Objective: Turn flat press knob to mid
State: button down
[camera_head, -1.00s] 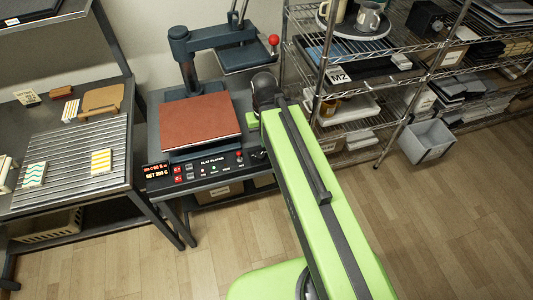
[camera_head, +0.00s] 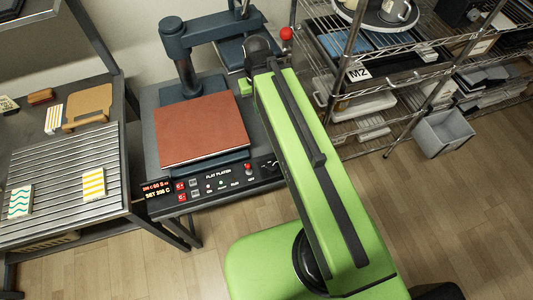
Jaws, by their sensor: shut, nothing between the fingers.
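The flat press has a reddish-brown platen (camera_head: 203,130) on a dark base. Its front control panel (camera_head: 215,181), labelled FLAT PLATEN, carries a lit red and white display (camera_head: 158,190), small buttons and a red-tipped switch (camera_head: 248,169). A dark knob (camera_head: 269,164) shows at the panel's right end, close beside the edge of my green arm; its setting is too small to read. My arm runs from the bottom of the picture up past the right side of the press. My gripper is not visible.
A table with a ribbed metal top (camera_head: 60,165) stands at the left, holding striped pieces and a tan board (camera_head: 90,105). A wire shelf (camera_head: 375,75) stands close at the right. A grey bin (camera_head: 443,133) sits on the floor. Open wooden floor lies in front.

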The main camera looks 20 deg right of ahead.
aim_at(271, 168)
jog(key=z, duration=0.2)
jog(key=k, duration=0.55)
jog(key=u, duration=1.95)
jog(key=k, duration=0.1)
jog(key=u, duration=1.25)
jog(key=i, duration=0.65)
jog(key=z, duration=1.75)
